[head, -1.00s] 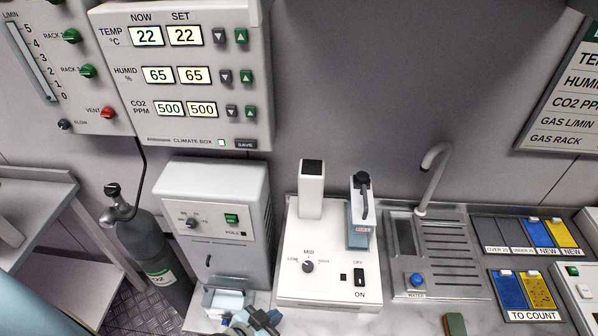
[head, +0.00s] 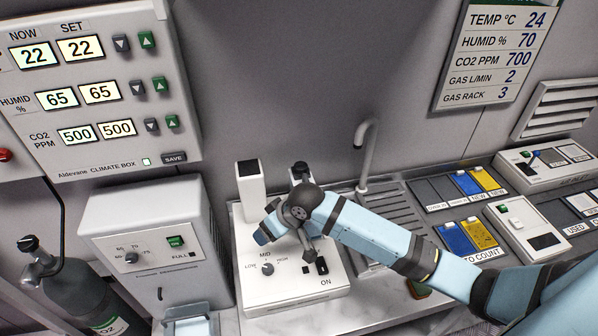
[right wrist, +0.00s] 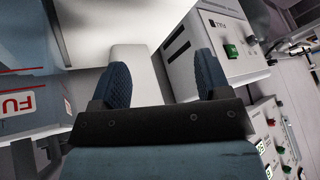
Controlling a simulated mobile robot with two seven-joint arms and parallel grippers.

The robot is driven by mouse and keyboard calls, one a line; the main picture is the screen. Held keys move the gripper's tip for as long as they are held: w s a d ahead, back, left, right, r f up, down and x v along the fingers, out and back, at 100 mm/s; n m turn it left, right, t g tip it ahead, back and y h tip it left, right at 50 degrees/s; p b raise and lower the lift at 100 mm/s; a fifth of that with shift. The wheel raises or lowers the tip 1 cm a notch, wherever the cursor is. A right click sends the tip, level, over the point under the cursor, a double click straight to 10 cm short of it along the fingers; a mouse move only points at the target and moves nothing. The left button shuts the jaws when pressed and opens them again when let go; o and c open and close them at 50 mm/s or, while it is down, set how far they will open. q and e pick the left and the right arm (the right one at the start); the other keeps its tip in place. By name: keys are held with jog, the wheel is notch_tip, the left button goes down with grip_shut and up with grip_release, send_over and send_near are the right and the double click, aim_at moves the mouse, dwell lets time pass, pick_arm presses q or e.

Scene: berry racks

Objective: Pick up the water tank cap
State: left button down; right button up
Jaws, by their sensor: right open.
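The water tank cap (head: 300,167) is the dark top of the narrow bluish water tank at the back of the white humidifier (head: 335,285). In the head view it shows just behind my right wrist, which hides most of the tank. My right gripper (right wrist: 163,85) is open and empty, left of and in front of the tank, above the humidifier. The right wrist view shows its two dark blue fingers apart, with a white block behind the gap. The bluish tank (right wrist: 30,90) with red lettering stands left of the fingers there; its cap is not seen. My left gripper is not in view.
A white post (head: 250,188) stands on the humidifier left of the tank. A grey box (head: 150,245) stands further left, with a gas cylinder (head: 85,295) beside it. A sink tap (head: 366,150) rises right of the tank.

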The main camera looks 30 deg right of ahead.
jog(key=w+d+r+g+h, duration=0.2)
jog(key=w+d+r, duration=0.4)
jog(key=w+r, duration=0.15)
jog(key=m+g+h+b, duration=0.1)
jog(key=m+h, duration=0.1)
send_near(301, 165)
jog(key=f, duration=0.3)
jog(key=w+f, duration=0.1)
jog(key=f, duration=0.2)
jog(key=f+p, duration=0.1)
jog(key=f, duration=0.2)
jog(key=shift+w+a+f, duration=0.1)
jog(key=shift+w+a, duration=0.05)
jog(key=shift+w, duration=0.05)
jog(key=c, duration=1)
